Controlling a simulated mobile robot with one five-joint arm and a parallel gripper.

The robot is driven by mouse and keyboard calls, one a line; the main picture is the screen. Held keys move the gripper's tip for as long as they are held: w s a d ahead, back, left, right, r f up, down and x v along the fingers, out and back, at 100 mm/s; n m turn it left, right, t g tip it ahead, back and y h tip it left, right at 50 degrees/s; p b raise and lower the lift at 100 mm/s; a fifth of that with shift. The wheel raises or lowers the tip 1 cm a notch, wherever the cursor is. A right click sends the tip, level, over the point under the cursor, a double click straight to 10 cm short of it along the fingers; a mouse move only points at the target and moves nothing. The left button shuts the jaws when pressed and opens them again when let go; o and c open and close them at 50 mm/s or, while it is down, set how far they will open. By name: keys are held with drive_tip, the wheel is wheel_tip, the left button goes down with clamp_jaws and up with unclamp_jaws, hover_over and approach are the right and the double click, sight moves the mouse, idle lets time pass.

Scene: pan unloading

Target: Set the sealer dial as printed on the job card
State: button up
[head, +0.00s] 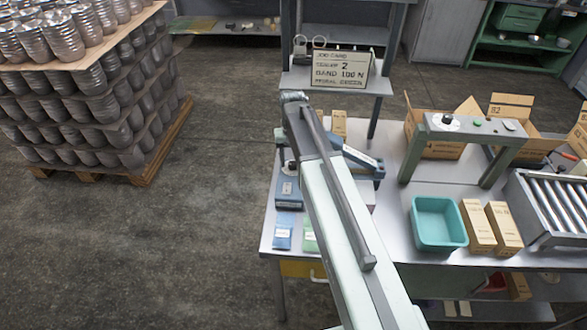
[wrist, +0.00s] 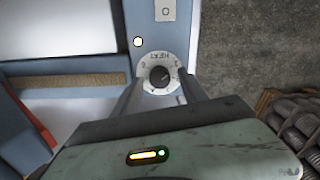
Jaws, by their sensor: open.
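The job card (head: 340,70) stands on the shelf at the back of the bench. It reads "SEALER 2" with "BAND 100 N" below. The blue sealer (head: 288,192) sits on the left of the bench, partly behind my arm. In the wrist view, its round white dial plate, marked HEAT, appears upside down, with a black knob (wrist: 160,77) at its centre. The knob's pointer and the small numerals are too small to read surely. My gripper (wrist: 160,86) is open, with one finger on each side of the knob. I cannot tell if they touch it.
A teal bin (head: 438,224), tan cartons (head: 479,229) and a roller conveyor (head: 550,205) stand to the right on the bench. A grey-green frame (head: 470,130) with a dial stands behind them. A loaded pallet (head: 150,165) is at left, with open floor between.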

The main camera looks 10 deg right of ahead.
drive_tip(key=shift+f, duration=0.25)
clamp_jaws()
drive_tip(key=shift+m, duration=0.3)
drive_tip(key=m, duration=0.9)
drive_tip(key=shift+m, duration=0.3)
idle(0.4)
unclamp_jaws()
